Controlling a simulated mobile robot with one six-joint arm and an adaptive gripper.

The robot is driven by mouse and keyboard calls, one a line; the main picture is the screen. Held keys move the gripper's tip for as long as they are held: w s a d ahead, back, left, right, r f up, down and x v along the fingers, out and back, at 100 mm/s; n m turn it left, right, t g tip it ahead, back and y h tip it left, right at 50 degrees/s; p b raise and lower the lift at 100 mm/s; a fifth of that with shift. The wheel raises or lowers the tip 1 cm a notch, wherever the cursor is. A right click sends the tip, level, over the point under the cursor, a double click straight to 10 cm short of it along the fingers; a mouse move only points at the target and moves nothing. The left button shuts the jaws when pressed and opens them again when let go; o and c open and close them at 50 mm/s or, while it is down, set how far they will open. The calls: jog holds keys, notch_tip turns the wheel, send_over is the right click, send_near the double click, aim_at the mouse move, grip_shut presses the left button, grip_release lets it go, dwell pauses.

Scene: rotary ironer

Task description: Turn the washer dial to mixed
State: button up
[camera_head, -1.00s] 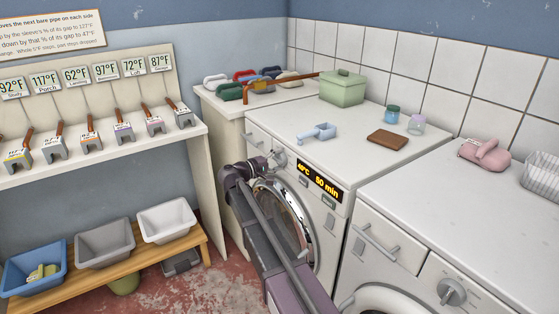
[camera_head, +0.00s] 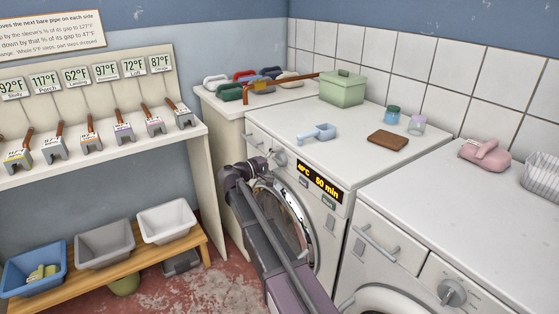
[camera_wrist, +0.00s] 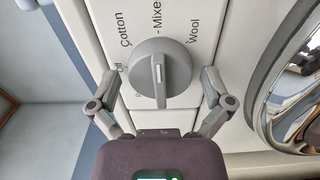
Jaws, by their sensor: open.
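The washer dial (camera_wrist: 163,75) is a round grey knob with a raised grip bar. In the wrist view its white mark points up, towards the label that reads "Mixe", cut off by the frame edge. Off and Cotton labels stand to the left, Wool to the right. My gripper (camera_wrist: 159,77) is open, one finger on each side of the dial, with small gaps showing. In the head view my gripper (camera_head: 268,161) is at the washer's (camera_head: 330,217) front panel, beside the dial (camera_head: 279,158).
The round washer door (camera_wrist: 290,90) lies right of my gripper in the wrist view. A drawer handle (camera_head: 257,142) is left of the dial. A blue scoop (camera_head: 318,133), brown block (camera_head: 388,141) and green box (camera_head: 342,88) stand on top.

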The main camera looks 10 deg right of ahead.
jog(key=v, duration=1.2)
dwell(0.6)
